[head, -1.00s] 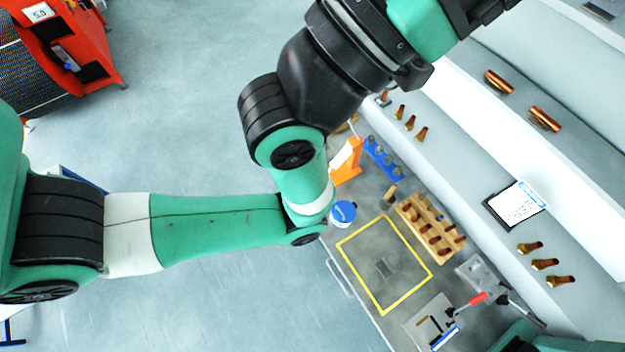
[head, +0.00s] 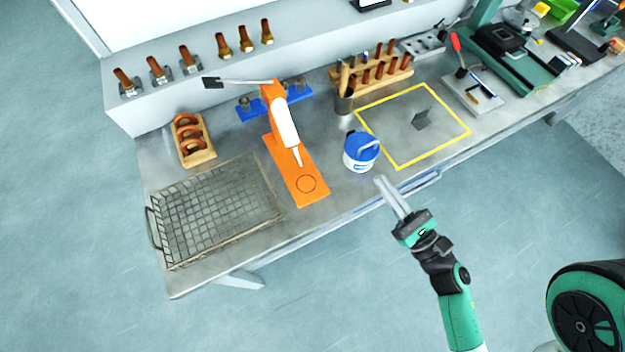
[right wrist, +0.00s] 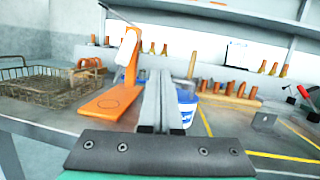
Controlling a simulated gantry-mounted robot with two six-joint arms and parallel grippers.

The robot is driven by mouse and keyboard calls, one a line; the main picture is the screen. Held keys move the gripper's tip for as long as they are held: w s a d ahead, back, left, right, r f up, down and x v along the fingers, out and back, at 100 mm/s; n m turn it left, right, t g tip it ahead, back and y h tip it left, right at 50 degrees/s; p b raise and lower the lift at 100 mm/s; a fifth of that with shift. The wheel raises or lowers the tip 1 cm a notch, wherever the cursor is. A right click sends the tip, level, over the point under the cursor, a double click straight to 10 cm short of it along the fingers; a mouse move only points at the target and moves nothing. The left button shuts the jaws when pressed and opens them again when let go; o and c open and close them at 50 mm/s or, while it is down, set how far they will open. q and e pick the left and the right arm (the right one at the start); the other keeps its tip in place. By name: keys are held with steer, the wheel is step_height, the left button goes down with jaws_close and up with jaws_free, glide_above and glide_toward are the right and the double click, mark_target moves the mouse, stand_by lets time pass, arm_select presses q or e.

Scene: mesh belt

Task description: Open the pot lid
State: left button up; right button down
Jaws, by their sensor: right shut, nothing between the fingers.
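The pot (head: 360,160) is a small white container with a blue lid (head: 362,145) that has an arched handle. It stands upright on the workbench, and the lid sits on it. My right gripper (head: 382,184) is shut and empty, with its long fingers pointing toward the pot from the front of the bench, close to it but apart. In the right wrist view the gripper fingers (right wrist: 160,100) cover the left part of the pot (right wrist: 186,106). My left gripper is not in view.
Left of the pot stands an orange press (head: 283,125) on an orange base. A wire mesh basket (head: 275,205) lies at the bench's left end. A cup of tools (head: 344,100) is behind the pot. A yellow-outlined area (head: 400,164) to the right is mostly clear.

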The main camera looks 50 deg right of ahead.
steer(key=s+d+f+m+g+h+b, duration=0.2)
steer(key=s+f, duration=0.1)
steer(key=f, duration=0.3)
steer(key=p, duration=0.1)
glide_toward(363, 142)
steer(key=w+r, duration=0.3)
steer(key=shift+w, duration=0.1)
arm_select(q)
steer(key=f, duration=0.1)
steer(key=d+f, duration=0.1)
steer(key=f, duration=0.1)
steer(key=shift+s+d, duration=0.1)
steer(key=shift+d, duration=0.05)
arm_select(e)
steer(key=shift+w+d, duration=0.15)
steer(key=shift+w, duration=0.2)
